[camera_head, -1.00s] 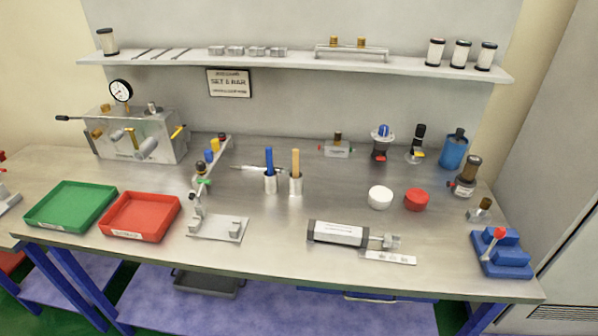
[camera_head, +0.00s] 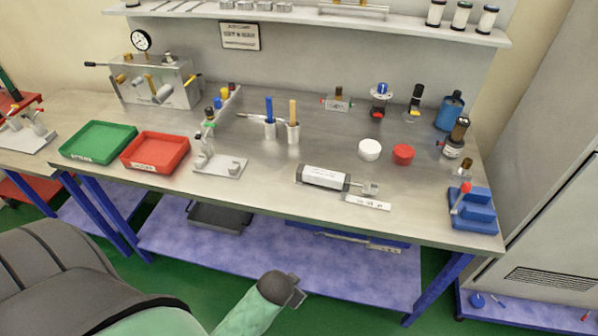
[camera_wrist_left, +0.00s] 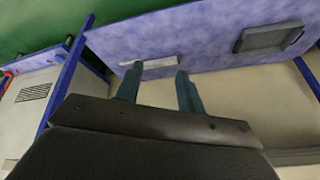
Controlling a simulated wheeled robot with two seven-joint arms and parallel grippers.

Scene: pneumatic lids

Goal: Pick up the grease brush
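Two slim handled tools stand upright in separate metal cups on the bench. One has a blue handle (camera_head: 269,108), the other a tan-yellow handle (camera_head: 293,110). Their lower ends are hidden in the cups, so I cannot tell which is the grease brush. My left gripper (camera_wrist_left: 158,82) shows in the left wrist view with its two fingers apart and nothing between them. It is away from both tools, with the purple lower shelf beyond its fingers. My right gripper is not in view.
The bench (camera_head: 270,185) holds a green tray (camera_head: 98,142), a red tray (camera_head: 155,152), a small stand (camera_head: 220,165), a grey cylinder (camera_head: 323,177) and white and red caps. The purple lower shelf (camera_head: 260,245) carries a dark tray (camera_head: 218,217).

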